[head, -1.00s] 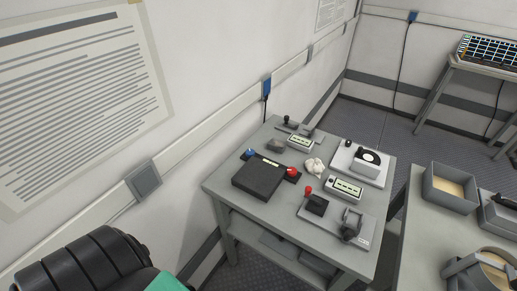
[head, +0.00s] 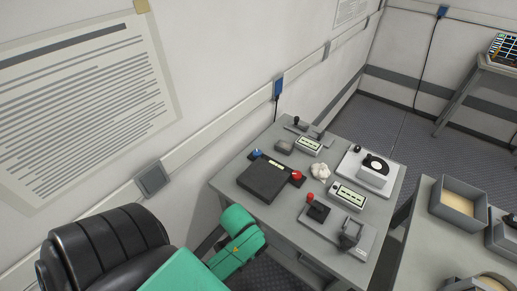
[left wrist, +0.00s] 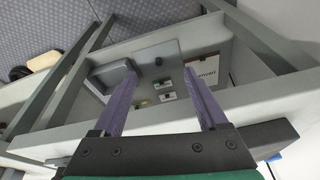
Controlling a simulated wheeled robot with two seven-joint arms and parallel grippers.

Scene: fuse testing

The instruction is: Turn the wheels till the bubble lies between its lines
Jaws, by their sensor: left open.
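A black box (head: 266,181) lies on the grey table in the head view, with a blue knob (head: 256,153) and a red knob (head: 297,175) at its two far corners. A small pale yellow strip (head: 274,163) shows on its far edge. I cannot make out a bubble, its lines or wheels at this size. My left arm (head: 235,238) reaches in low, in front of the table's near left side; its gripper is hidden there. In the left wrist view my left gripper (left wrist: 160,76) is open and empty, above a grey panel (left wrist: 158,51). My right gripper is not shown.
The table (head: 230,187) also bears two meter-like boxes (head: 348,196), (head: 309,146), a white crumpled lump (head: 320,171), a red-knobbed lever unit (head: 315,207) and a dial unit (head: 369,170). A second table (head: 416,240) with trays stands right. The wall is close on the left.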

